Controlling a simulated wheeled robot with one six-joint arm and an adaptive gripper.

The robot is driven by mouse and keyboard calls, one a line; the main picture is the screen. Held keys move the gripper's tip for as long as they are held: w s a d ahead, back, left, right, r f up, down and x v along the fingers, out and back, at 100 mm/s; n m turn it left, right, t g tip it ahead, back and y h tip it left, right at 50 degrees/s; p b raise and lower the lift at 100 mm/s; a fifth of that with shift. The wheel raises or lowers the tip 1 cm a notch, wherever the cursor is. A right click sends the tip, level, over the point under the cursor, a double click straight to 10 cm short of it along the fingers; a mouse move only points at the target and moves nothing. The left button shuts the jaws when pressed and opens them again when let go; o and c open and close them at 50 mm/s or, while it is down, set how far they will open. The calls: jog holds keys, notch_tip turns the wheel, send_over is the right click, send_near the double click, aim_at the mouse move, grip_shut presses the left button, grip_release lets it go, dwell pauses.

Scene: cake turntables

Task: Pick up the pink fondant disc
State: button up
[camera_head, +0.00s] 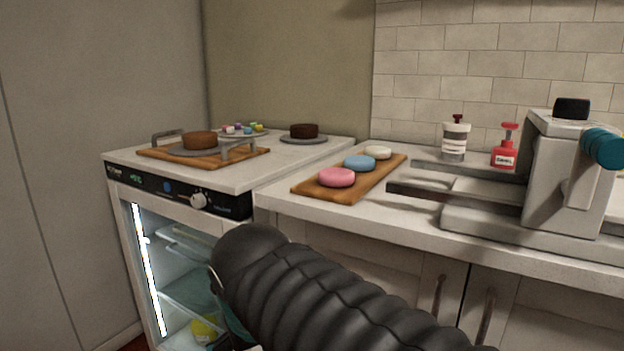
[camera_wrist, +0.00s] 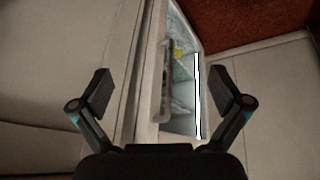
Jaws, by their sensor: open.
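The pink fondant disc (camera_head: 337,177) lies on the near end of a wooden board (camera_head: 345,193) on the counter. A blue disc (camera_head: 360,163) and a white disc (camera_head: 378,152) lie behind it in a row on the same board. In the wrist view my gripper (camera_wrist: 163,90) is open with nothing between its fingers. It points toward the lit cabinet below the counter, and no disc shows in that view. In the head view my dark arm crosses the lower middle, and the gripper's fingers are hidden.
A glass-fronted cooler (camera_head: 175,270) stands at left. On its top are a wooden tray (camera_head: 155,153) with a brown cake (camera_head: 200,140), and a dark cake (camera_head: 304,131). A grey machine (camera_head: 565,170) fills the counter's right.

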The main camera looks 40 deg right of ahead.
jog(key=w+d+r+m+g+h+b, duration=0.1)
jog(key=w+d+r+m+h+b, duration=0.15)
jog(key=w+d+r+m, duration=0.35)
jog(key=w+d+r+m+g+h+b, duration=0.1)
jog(key=w+d+r+m+g+h, duration=0.25)
jog(key=r, duration=0.55)
jog(key=m+g+h+b, duration=0.2)
jog(key=m+g+h, duration=0.15)
jog(key=m, duration=0.55)
send_near(342, 177)
jog(key=shift+s+d+f+t+h+b, duration=0.3)
jog(key=shift+s+f+t+h+b, duration=0.1)
jog(key=shift+s+f+b, duration=0.35)
jog(key=shift+w+r+b+x, duration=0.1)
jog(key=shift+w+b+x, duration=0.05)
jog(key=shift+x, duration=1.25)
jog(key=shift+w+r+b+x, duration=0.1)
jog(key=shift+w+b+x, duration=0.05)
jog(key=shift+x, duration=1.25)
jog(key=shift+d, duration=0.2)
jog(key=c, duration=1.2)
